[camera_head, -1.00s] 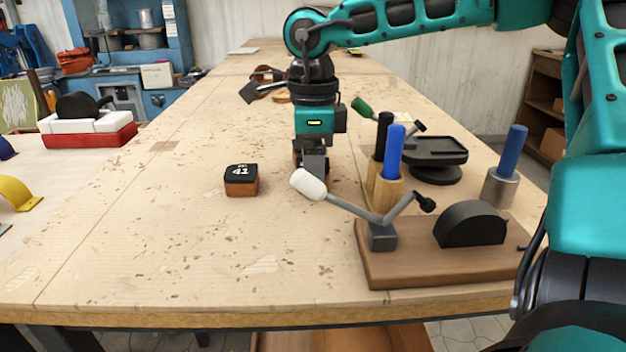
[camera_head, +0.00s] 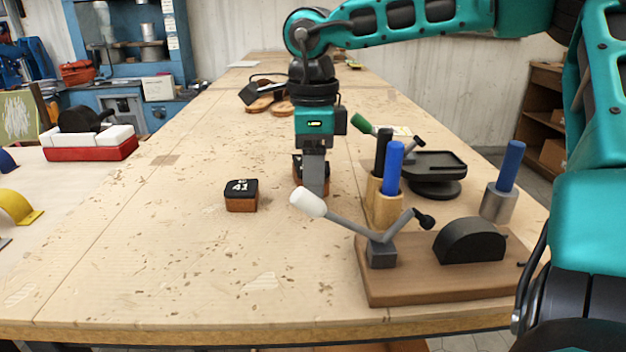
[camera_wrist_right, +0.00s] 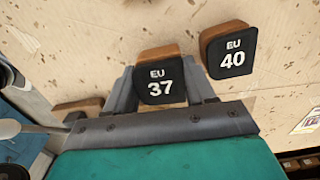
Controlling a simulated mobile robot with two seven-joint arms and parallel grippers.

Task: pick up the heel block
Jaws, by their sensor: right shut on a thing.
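My right gripper (camera_head: 314,190) points down over the middle of the bench. It is shut on a heel block marked EU 37 (camera_wrist_right: 160,85), black on top with brown sides, which sits between the fingers in the right wrist view. In the head view the fingers mostly hide this block. I cannot tell whether it touches the bench. A heel block marked EU 40 (camera_wrist_right: 230,52) lies beside it in the wrist view. My left gripper is not in view.
A wooden fixture (camera_head: 430,285) with a white-handled lever stands front right. Blue- and black-handled tools (camera_head: 391,170) stand in a wooden holder close right of the gripper. A dark turntable stand (camera_head: 435,165) is behind. Sandal soles (camera_head: 262,104) lie far back. The bench's left side is mostly clear.

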